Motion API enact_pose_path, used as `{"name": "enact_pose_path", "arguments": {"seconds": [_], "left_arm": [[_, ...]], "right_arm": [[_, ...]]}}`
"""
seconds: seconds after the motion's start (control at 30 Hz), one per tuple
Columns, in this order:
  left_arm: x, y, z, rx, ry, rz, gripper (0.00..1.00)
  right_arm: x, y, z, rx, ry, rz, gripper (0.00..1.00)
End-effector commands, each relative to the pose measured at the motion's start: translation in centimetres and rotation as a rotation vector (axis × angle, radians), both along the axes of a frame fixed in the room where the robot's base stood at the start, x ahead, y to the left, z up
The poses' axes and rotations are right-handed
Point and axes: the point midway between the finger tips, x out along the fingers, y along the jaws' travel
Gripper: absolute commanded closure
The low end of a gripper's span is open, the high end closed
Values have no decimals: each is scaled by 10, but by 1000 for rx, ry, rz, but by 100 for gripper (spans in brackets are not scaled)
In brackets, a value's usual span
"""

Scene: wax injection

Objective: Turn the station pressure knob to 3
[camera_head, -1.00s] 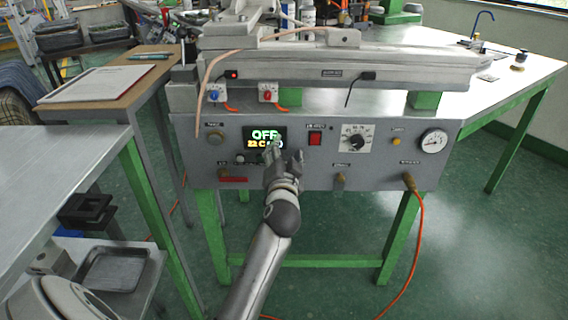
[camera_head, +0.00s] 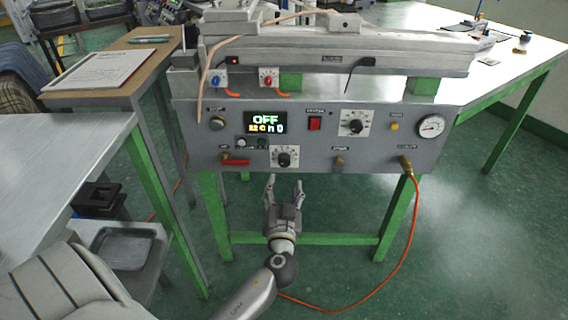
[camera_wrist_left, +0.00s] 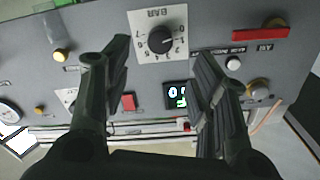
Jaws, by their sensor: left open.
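The station pressure knob (camera_head: 285,157) is a black round knob on a white dial plate, low on the grey control panel (camera_head: 345,165). In the left wrist view the panel appears upside down, and the knob (camera_wrist_left: 161,39) sits on its white plate marked BAR with numbers. The knob's exact setting is too small to tell. My left gripper (camera_head: 285,180) is open and empty, just below the dial in the head view. In the left wrist view its fingers (camera_wrist_left: 160,55) appear on either side of the dial, apart from the knob. My right gripper is not in view.
An orange hose (camera_head: 416,230) hangs from the panel's right. A grey table (camera_head: 60,150) stands at the left.

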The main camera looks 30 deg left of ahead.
Motion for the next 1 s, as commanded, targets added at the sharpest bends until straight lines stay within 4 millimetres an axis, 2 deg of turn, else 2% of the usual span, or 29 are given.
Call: {"name": "enact_pose_path", "arguments": {"seconds": [0.3,0.5,0.7,0.93,1.0], "left_arm": [[50,33,2,4,-1,2,47],[73,47,1,1,0,2,47],[81,53,1,1,1,2,47],[82,53,1,1,1,2,47],[82,53,1,0,0,2,53]], "right_arm": [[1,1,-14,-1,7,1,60],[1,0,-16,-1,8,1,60],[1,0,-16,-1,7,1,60],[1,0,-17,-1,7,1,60],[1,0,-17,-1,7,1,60]]}}
